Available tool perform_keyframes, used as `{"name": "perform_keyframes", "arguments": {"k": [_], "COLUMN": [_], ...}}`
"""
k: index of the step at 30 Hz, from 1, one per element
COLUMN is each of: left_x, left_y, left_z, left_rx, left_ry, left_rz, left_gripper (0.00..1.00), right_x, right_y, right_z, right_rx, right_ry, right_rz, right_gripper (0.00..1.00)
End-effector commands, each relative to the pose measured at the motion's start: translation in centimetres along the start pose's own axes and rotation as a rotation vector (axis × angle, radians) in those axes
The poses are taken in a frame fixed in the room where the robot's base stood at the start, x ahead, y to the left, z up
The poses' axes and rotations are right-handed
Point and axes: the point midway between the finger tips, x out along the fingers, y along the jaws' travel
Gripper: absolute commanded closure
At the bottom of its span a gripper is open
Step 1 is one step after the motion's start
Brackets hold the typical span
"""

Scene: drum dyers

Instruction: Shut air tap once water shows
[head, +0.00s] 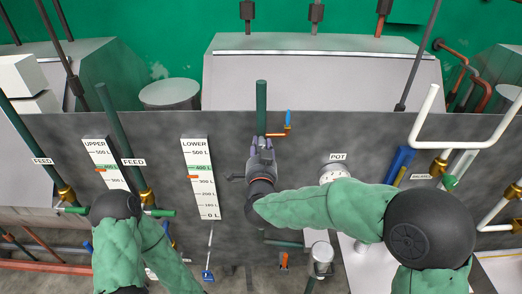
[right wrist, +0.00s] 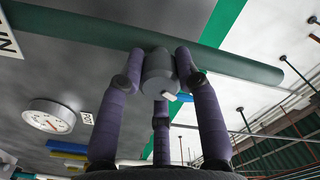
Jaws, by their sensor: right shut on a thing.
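My right gripper (head: 262,146) is at the lower end of an upright green pipe (head: 261,97) on the grey panel. In the right wrist view its purple fingers (right wrist: 158,75) are shut around a dark grey round knob (right wrist: 158,68), close against the green pipe (right wrist: 225,62). In the head view the fingers hide this knob. Beside it, a small copper spout (head: 276,134) carries an upright blue lever (head: 289,117). I see no water at the spout. My left arm is at the lower left; its gripper is not in view.
The LOWER gauge (head: 200,178) and UPPER gauge (head: 104,160) stand left, each with an orange marker. A round POT dial (head: 334,173), blue bar (head: 399,163) and white bent pipe (head: 470,143) lie right.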

Motion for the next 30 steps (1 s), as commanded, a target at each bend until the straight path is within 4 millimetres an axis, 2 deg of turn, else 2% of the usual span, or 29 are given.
{"name": "perform_keyframes", "arguments": {"k": [15,30], "left_x": [0.20,0.10], "left_y": [-0.07,-0.03], "left_z": [-0.01,-0.01], "left_rx": [0.000,0.000], "left_ry": [0.000,0.000], "left_rz": [0.000,0.000], "left_gripper": [0.60,0.60], "right_x": [0.08,0.12], "right_y": [-0.24,-0.38], "right_z": [-0.37,-0.51], "right_rx": [-0.387,-0.497], "right_ry": [0.008,0.012], "right_rz": [0.000,-0.001], "right_gripper": [0.99,0.99]}}
